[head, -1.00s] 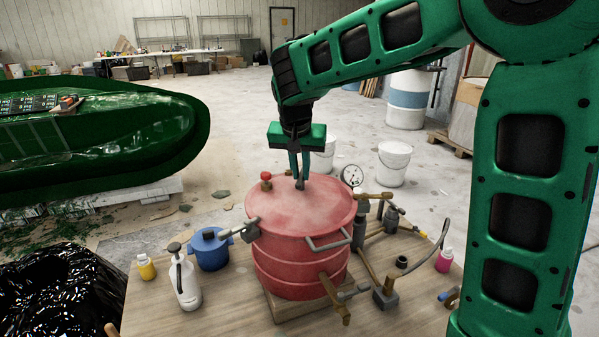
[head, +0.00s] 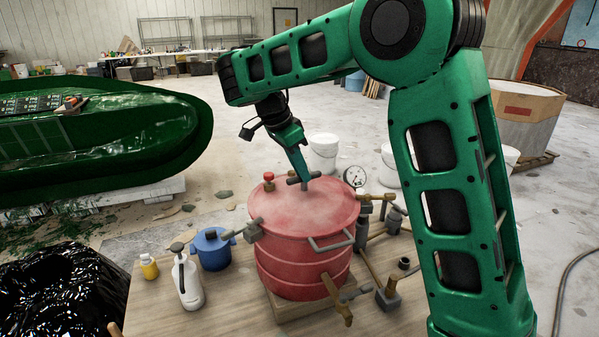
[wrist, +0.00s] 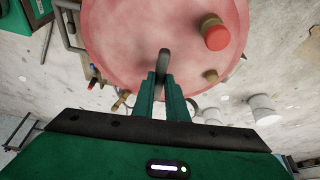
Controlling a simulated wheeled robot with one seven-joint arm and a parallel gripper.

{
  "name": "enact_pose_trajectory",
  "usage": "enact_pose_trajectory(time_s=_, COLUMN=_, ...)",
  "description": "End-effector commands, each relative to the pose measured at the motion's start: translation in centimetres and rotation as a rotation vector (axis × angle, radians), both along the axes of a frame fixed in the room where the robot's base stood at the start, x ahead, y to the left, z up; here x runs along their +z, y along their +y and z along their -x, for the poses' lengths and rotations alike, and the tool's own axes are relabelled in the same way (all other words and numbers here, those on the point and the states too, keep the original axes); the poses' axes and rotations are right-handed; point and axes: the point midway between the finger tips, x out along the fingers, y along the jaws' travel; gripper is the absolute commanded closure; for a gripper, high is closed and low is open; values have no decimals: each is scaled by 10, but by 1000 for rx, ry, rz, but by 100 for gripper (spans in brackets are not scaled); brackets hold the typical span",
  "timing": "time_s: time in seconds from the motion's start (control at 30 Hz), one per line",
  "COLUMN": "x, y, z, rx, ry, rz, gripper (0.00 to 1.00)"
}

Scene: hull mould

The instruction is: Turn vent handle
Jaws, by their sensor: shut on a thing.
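The red pressure pot (head: 300,265) stands on a wooden bench, its pink-red lid (head: 325,207) facing up. A grey bar-like handle (head: 312,175), which I take as the vent handle, rises near the back middle of the lid. My gripper (head: 303,177) reaches down to it from the upper left, tilted, and is shut on it. In the wrist view, the grey handle (wrist: 164,58) stands between the two green fingers (wrist: 164,82), over the lid (wrist: 120,40). The fingertips' exact contact is partly hidden.
A red-topped knob (head: 269,177) stands on the lid, left of my gripper. A pressure gauge (head: 354,176) and brass-handled valves (head: 338,298) surround the pot. A blue pot (head: 211,252) and a white spray bottle (head: 187,281) stand left. A green hull mould (head: 100,145) lies beyond.

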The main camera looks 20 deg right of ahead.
Motion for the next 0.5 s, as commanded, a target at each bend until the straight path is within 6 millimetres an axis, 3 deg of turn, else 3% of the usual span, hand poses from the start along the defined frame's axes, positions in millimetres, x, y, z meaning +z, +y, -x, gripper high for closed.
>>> enact_pose_trajectory(time_s=0.5, x=2, y=3, z=-5, rx=-138, ry=-10, rz=-2, gripper=100)
